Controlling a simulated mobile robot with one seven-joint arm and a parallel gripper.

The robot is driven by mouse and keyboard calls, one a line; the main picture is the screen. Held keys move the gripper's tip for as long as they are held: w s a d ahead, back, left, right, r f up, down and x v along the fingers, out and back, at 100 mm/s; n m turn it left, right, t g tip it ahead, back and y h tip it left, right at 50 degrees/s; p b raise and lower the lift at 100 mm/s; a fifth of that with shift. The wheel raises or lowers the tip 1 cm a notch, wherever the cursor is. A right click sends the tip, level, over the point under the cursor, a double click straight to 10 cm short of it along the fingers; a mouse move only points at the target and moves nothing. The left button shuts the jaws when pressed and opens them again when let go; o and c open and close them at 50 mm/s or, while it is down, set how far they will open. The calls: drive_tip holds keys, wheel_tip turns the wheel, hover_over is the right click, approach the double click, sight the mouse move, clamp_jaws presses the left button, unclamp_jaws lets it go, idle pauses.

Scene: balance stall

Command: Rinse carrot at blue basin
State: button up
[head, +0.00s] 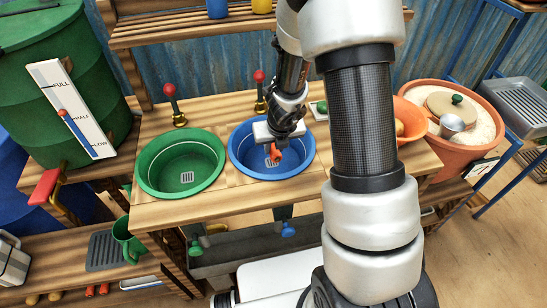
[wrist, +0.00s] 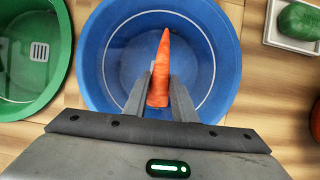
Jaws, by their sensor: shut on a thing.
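The orange carrot (wrist: 160,70) is held between the two fingers of my gripper (wrist: 160,95), its thin end pointing away from the wrist. The blue basin (head: 238,160) is set in the wooden counter, and my gripper (head: 276,150) is over it with the carrot (head: 277,157) hanging over the bowl. In the wrist view the blue basin (wrist: 98,60) surrounds the carrot on most sides. The basin looks empty, with a drain at its bottom. A tap with a red knob (head: 259,76) stands behind the blue basin. I cannot tell whether the carrot touches the bowl.
A green basin (head: 149,178) with its own red-knobbed tap (head: 169,90) is to the left. An orange bowl (head: 412,130) and a terracotta pot (head: 470,148) are to the right, partly behind my arm. A green barrel (head: 60,110) with a level gauge stands at the left.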

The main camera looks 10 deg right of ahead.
sight(274, 148)
drive_tip(key=shift+r+p, duration=2.8)
drive_tip(key=shift+r, duration=0.3)
wheel_tip(274, 148, up, 4)
drive_tip(key=p, duration=0.4)
idle(0.4)
